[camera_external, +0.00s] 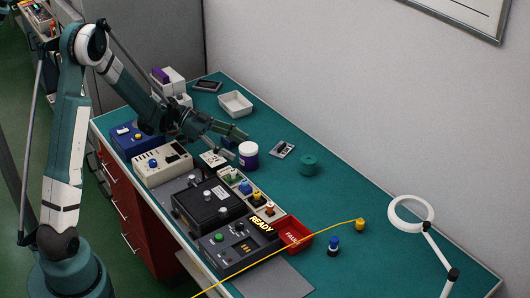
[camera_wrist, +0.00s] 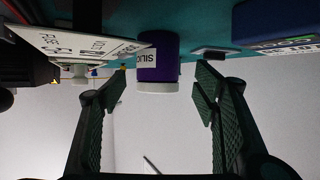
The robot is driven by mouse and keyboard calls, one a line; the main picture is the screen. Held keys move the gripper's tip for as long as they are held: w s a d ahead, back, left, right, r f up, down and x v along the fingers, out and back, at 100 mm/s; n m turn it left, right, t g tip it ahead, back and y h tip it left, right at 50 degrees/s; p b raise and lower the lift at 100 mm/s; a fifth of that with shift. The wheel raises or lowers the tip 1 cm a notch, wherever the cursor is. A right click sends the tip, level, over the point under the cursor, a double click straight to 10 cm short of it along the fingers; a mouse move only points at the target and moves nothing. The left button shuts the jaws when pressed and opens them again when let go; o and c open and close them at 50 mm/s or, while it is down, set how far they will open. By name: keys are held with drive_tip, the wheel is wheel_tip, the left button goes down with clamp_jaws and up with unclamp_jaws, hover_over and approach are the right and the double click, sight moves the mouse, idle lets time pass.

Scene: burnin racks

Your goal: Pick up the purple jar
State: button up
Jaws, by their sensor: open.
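The purple jar (camera_external: 248,158) has a white lid and stands upright on the teal bench top, near its middle in the external view. In the wrist view the jar (camera_wrist: 158,60) appears upside down, with a white label reading "SILIC" and its white lid lowest. My gripper (camera_external: 238,144) is just left of the jar in the external view, close to it. In the wrist view my gripper (camera_wrist: 160,82) is open, with one finger on each side of the jar in the picture. No contact with the jar shows.
A white sign card (camera_external: 213,159) and a beige box (camera_external: 162,163) stand left of the jar. A red tray (camera_external: 293,234), yellow cable (camera_external: 290,240) and ring lamp (camera_external: 411,213) are nearer the front.

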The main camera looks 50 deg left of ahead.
sight(257, 160)
drive_tip(key=shift+w+d+f, duration=0.2)
drive_tip(key=shift+w+d, duration=0.05)
drive_tip(key=shift+d, duration=0.15)
drive_tip(key=shift+b+x, duration=0.8)
drive_tip(key=shift+x, duration=1.8)
drive_tip(key=shift+s+d+r, duration=0.1)
drive_tip(key=shift+s+d, duration=0.05)
drive_tip(key=c, duration=1.1)
